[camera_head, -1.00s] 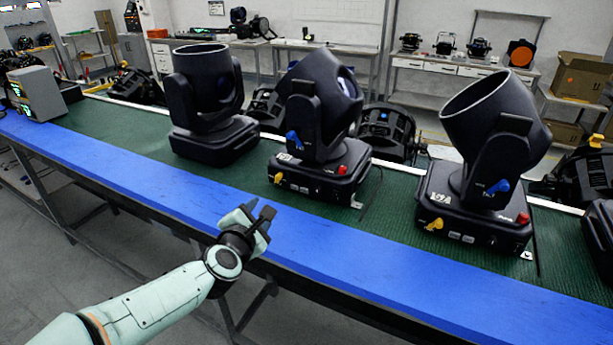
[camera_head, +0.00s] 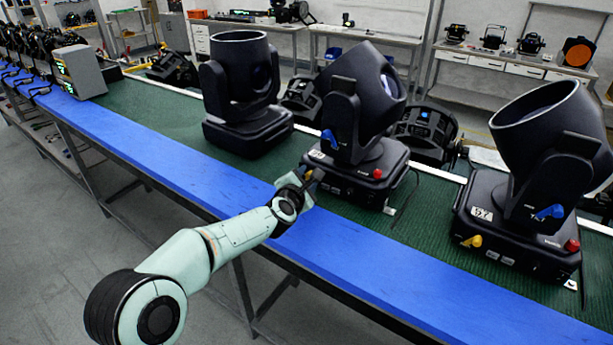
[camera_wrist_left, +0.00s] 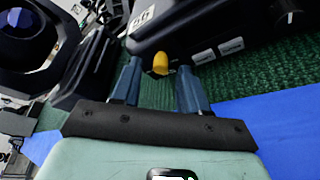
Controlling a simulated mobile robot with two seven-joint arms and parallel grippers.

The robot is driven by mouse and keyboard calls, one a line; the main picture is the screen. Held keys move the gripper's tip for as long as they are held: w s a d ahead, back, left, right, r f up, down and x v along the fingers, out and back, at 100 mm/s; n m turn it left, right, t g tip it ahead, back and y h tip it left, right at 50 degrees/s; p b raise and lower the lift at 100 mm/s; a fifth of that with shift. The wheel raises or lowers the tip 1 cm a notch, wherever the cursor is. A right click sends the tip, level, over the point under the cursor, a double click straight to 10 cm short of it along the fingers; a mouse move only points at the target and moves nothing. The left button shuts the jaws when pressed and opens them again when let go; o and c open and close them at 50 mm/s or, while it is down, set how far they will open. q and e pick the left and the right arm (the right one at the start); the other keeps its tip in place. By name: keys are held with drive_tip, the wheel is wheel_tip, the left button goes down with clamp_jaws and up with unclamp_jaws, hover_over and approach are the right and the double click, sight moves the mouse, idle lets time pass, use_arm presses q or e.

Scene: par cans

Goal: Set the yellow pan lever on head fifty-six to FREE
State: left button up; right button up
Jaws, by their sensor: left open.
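My left gripper (camera_head: 306,180) is at the base's front left corner and mostly hides this lever in the head view. In the left wrist view its two blue fingers (camera_wrist_left: 161,74) are open, one on each side of the lever, with gaps visible. My right gripper is out of view.
Another head (camera_head: 535,180), labelled 57, stands to the right with its own yellow lever (camera_head: 472,241). A third head (camera_head: 243,95) stands to the left. The blue bench edge (camera_head: 400,265) is clear. A cable hangs beside the middle head's right side.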

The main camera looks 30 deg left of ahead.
use_arm(q)
drive_tip(key=shift+w+a+f, duration=0.1)
drive_tip(key=shift+w+f, duration=0.05)
drive_tip(key=shift+w, duration=0.4)
clamp_jaws()
